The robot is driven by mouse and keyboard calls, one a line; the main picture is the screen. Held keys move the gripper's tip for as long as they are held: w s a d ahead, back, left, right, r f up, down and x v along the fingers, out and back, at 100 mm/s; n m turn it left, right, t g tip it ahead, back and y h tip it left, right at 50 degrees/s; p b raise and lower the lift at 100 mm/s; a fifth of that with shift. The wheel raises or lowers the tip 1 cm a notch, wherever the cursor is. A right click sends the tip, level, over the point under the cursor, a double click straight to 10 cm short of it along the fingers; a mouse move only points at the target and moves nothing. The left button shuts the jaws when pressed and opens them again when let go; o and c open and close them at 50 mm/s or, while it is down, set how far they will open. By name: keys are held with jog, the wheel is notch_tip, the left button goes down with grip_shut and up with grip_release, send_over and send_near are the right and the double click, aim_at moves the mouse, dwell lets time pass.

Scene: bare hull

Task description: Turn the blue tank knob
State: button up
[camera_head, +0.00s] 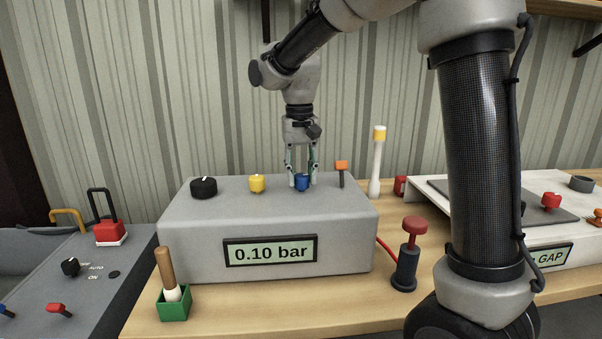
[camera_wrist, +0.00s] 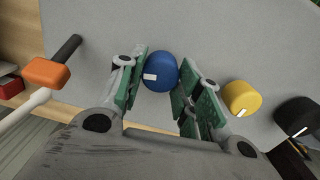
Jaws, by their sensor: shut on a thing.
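The blue tank knob (camera_head: 302,182) stands on top of a grey box (camera_head: 200,235), between a yellow knob (camera_head: 257,183) and an orange-tipped lever (camera_head: 341,168). My gripper (camera_head: 302,180) reaches straight down over it. In the wrist view the blue knob (camera_wrist: 158,72) sits between the two green-padded fingers (camera_wrist: 160,80), which are closed around its sides. A white mark on the knob shows towards its lower left in that view. The display (camera_head: 270,251) on the box front reads 0.10 bar.
A black knob (camera_head: 203,187) is at the box's left end. The yellow knob also shows in the wrist view (camera_wrist: 241,97), near one finger. A red-topped plunger (camera_head: 412,240) and a white stick with a yellow band (camera_head: 377,165) stand right of the box.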

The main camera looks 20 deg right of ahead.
aim_at(300, 175)
dwell(0.4)
jog(key=o, duration=1)
notch_tip(300, 175, up, 12)
jog(key=shift+a, duration=0.15)
